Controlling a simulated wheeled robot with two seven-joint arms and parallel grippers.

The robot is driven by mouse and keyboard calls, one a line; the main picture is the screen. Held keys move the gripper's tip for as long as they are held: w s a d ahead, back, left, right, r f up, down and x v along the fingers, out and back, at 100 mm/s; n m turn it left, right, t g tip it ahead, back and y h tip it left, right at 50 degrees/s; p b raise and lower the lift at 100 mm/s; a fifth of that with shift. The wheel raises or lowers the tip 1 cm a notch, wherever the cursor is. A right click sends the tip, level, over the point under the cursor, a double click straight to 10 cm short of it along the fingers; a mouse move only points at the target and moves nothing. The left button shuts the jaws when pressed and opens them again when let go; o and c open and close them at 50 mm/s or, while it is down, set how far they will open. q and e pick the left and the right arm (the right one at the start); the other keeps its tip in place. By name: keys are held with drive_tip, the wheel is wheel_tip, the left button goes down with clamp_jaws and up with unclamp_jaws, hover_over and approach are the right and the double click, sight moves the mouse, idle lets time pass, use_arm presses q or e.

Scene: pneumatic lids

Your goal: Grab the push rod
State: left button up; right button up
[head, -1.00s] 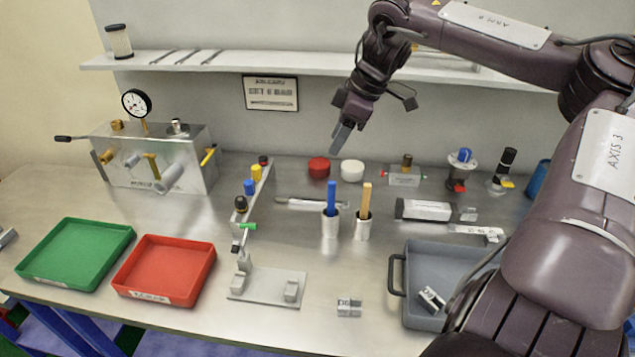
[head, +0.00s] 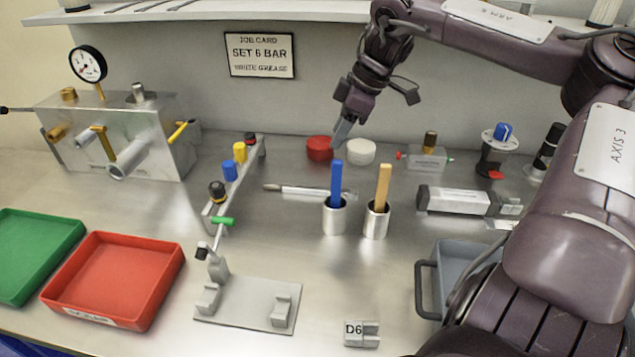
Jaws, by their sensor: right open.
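A slim silver rod (head: 310,190) lies flat on the metal bench, behind two metal cups. It is the most rod-like thing on the bench, but I cannot tell for sure that it is the push rod. My right gripper (head: 343,131) is open and empty, pointing down near the back of the bench. In the picture it is above and right of the rod, close to a red round tub (head: 319,149) and a white round tub (head: 361,152). My left gripper is not in view.
Cups hold a blue stick (head: 336,183) and a yellow stick (head: 383,187). A grey fixture (head: 248,302), a red tray (head: 112,280) and a green tray (head: 35,255) are in front. A metal block with a gauge (head: 120,145) stands left. A wall shelf (head: 190,12) runs behind.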

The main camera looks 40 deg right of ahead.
drive_tip(key=b, duration=0.5)
approach(322, 189)
drive_tip(key=shift+w+d, duration=0.15)
drive_tip(key=shift+w, duration=0.1)
drive_tip(key=shift+f+b, duration=0.35)
drive_tip(key=shift+f, duration=0.1)
drive_tip(key=x, duration=0.7)
drive_tip(key=shift+s, duration=0.15)
drive_tip(key=shift+a+f, duration=0.2)
drive_tip(key=shift+a, duration=0.05)
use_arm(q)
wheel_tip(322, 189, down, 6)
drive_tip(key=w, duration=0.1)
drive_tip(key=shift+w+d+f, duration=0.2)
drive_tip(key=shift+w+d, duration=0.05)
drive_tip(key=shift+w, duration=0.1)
use_arm(e)
drive_tip(key=shift+c, duration=0.4)
drive_tip(key=shift+r, duration=0.1)
clamp_jaws()
